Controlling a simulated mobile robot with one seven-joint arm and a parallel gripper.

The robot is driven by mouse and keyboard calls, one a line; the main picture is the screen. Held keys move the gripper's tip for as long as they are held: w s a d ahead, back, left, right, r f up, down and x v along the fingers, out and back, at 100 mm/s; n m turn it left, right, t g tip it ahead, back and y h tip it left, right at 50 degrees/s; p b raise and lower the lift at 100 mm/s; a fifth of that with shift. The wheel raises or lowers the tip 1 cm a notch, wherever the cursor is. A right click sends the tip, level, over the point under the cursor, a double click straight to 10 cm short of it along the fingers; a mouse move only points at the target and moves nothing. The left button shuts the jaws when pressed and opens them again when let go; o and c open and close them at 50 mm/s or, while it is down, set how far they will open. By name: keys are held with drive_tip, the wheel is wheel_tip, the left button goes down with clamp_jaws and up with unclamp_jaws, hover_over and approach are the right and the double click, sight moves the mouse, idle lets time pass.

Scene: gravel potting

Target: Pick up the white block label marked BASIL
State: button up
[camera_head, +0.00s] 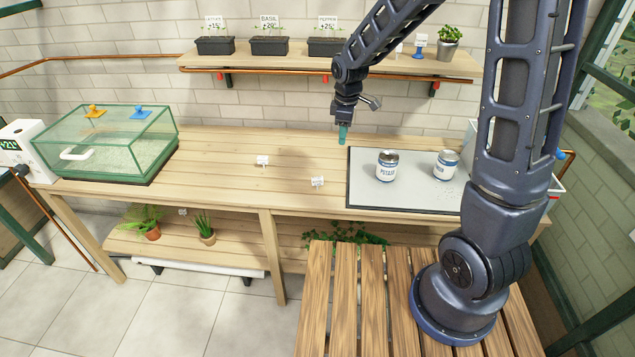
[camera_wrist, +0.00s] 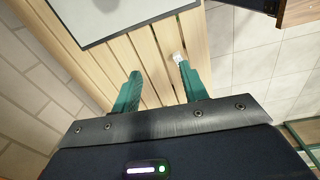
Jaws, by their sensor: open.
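Two small white block labels stand on the wooden bench in the head view, one further left (camera_head: 262,160) and one (camera_head: 317,182) near the grey mat. Their lettering is too small to read, so I cannot tell which says BASIL. My gripper (camera_head: 342,135) hangs above the bench, up and right of the nearer label and apart from it. In the wrist view my gripper (camera_wrist: 160,71) has its teal fingers spread with nothing between them. A small white block (camera_wrist: 178,57) shows beyond the tip of the right finger; its face is not readable.
A grey mat (camera_head: 362,199) holds a POTATO can (camera_head: 387,167) and another can (camera_head: 445,165). A glass case (camera_head: 110,140) stands at the bench's left end. The shelf above (camera_head: 300,62) carries planters, one with a BASIL sign (camera_head: 269,22). The bench middle is mostly clear.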

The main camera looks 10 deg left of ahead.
sight(319, 178)
drive_tip(key=a+f+n, duration=0.1)
drive_tip(key=a+f, duration=0.1)
drive_tip(key=f, duration=0.1)
drive_tip(key=a+f+n, duration=0.1)
drive_tip(key=a+f, duration=0.1)
drive_tip(key=a, duration=0.1)
drive_tip(key=s+a+f+n, duration=0.1)
drive_tip(key=a+f, duration=0.2)
drive_tip(key=shift+a+f+n+g, duration=0.15)
drive_tip(key=shift+f+n+g, duration=0.2)
drive_tip(key=shift+n+g, duration=0.05)
wheel_tip(319, 178, down, 5)
drive_tip(key=shift+f, duration=0.2)
drive_tip(key=shift+s+d+f, duration=0.1)
drive_tip(key=shift+d+f, duration=0.1)
drive_tip(key=shift+f, duration=1.15)
drive_tip(key=shift+s+d+f, duration=0.1)
drive_tip(key=shift+d+f, duration=0.05)
drive_tip(key=shift+f, duration=1.15)
clamp_jaws()
